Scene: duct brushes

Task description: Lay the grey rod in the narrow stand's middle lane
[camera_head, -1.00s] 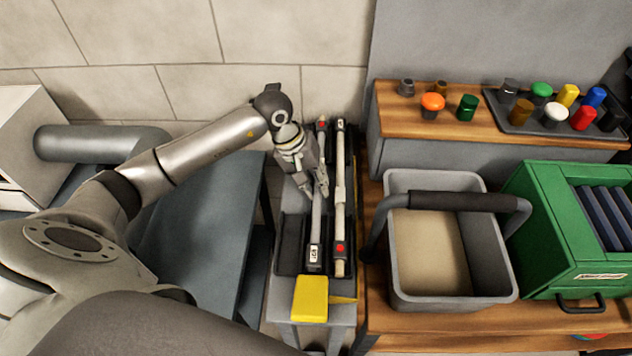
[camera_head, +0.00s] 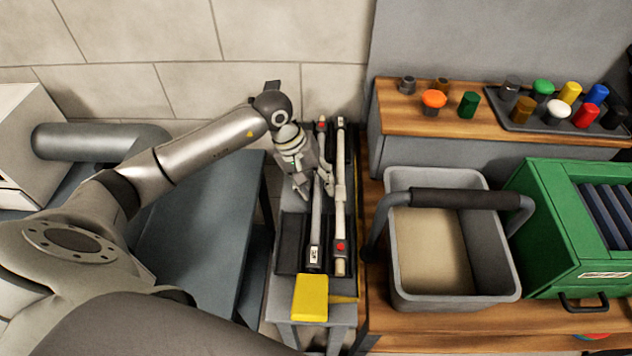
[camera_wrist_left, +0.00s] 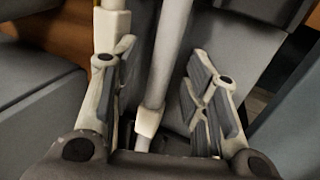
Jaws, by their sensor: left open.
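The grey rod (camera_head: 316,222) lies lengthwise in the middle lane of the narrow stand (camera_head: 290,245), with a labelled dark block at its near end and a red mark at its far end. A cream rod (camera_head: 340,215) lies in the right lane; the left lane looks empty. My left gripper (camera_head: 314,184) is over the stand with its fingers apart. In the left wrist view the grey rod (camera_wrist_left: 170,50) runs between the open fingers (camera_wrist_left: 160,85), with a gap on each side. The cream rod (camera_wrist_left: 112,30) is close behind the left finger there. My right gripper is not in view.
A yellow block (camera_head: 311,297) sits at the stand's near end. Right of the stand, a wooden bench holds a grey bin (camera_head: 402,280) with a dark handle and a green case (camera_head: 545,230). Coloured knobs stand on a raised shelf (camera_head: 400,115) behind.

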